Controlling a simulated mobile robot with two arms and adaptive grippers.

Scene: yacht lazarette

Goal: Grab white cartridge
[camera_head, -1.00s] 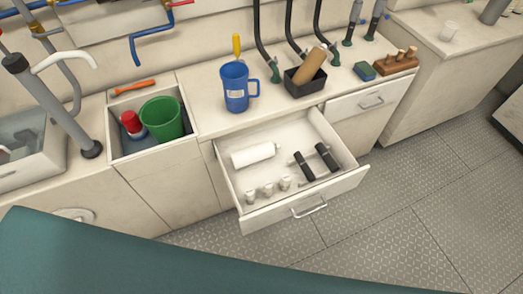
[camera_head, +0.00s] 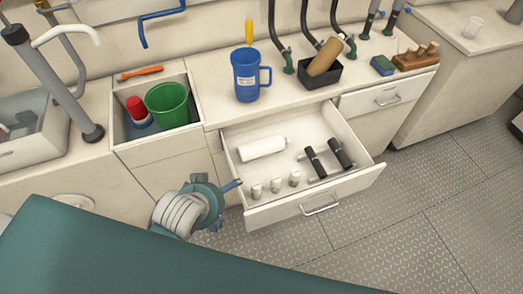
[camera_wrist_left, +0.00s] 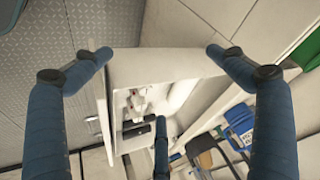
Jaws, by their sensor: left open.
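The white cartridge (camera_head: 262,148) is a white cylinder with a narrow tip, lying on its side in the back left of the open drawer (camera_head: 277,215). In the left wrist view, the white cartridge (camera_wrist_left: 182,90) shows partly inside the drawer, beyond my fingers. My left gripper (camera_head: 229,203) is at the drawer's front left corner, apart from the cartridge. It is open and empty, with its fingers (camera_wrist_left: 158,51) spread in the left wrist view. My right gripper is not in view.
The drawer also holds several small white fittings (camera_head: 275,186) and two black cylinders (camera_head: 341,153). A blue mug (camera_head: 245,75) and a black box (camera_head: 319,75) stand on the counter above. A green cup (camera_head: 167,105) sits in the bin at left.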

